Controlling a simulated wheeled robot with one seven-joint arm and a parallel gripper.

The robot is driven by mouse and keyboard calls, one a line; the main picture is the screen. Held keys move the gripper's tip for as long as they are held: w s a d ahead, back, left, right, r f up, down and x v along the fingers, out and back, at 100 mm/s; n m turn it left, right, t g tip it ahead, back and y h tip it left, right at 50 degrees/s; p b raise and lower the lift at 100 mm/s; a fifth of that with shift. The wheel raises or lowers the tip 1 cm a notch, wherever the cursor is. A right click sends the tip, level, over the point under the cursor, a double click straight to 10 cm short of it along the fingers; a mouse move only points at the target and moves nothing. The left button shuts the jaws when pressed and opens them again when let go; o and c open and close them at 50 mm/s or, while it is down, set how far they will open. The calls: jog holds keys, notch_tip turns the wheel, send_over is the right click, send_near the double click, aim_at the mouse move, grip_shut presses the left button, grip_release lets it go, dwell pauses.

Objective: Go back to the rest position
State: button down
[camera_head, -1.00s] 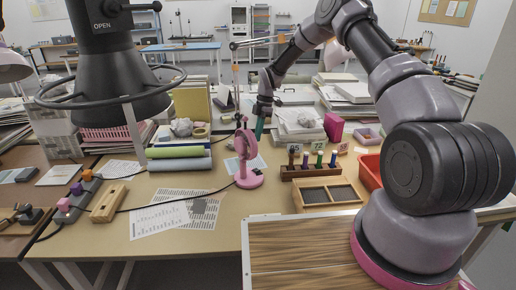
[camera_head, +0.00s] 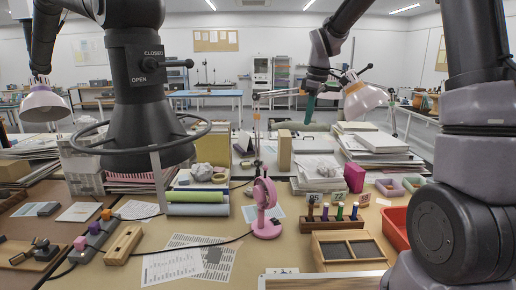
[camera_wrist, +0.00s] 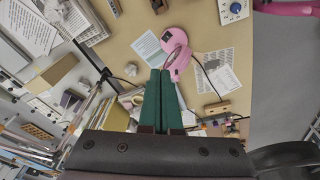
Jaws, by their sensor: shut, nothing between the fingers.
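My gripper (camera_head: 310,106) hangs from my raised arm in the upper right of the head view, above the back of the table. Its green fingers are closed together, with nothing between them. The same fingers (camera_wrist: 165,98) point up the middle of the wrist view, side by side. They are in the air, apart from everything on the table. No sherd can be made out clearly in either view.
A red bin (camera_head: 395,228) is further right. Paper stacks (camera_head: 374,146) and a lamp (camera_head: 362,98) stand behind. Printed sheets (camera_head: 190,259) lie in front.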

jog(key=s+d+r+m+t, duration=0.3)
jog(key=s+d+r+m, duration=0.2)
jog(key=s+r+m, duration=0.6)
jog(key=s+d+m+t, duration=0.2)
jog(key=s+m, duration=0.3)
jog(key=s, duration=1.1)
jog(key=shift+s+d+t+y, duration=0.2)
jog(key=shift+d+t+y, duration=0.1)
jog(key=shift+d, duration=0.35)
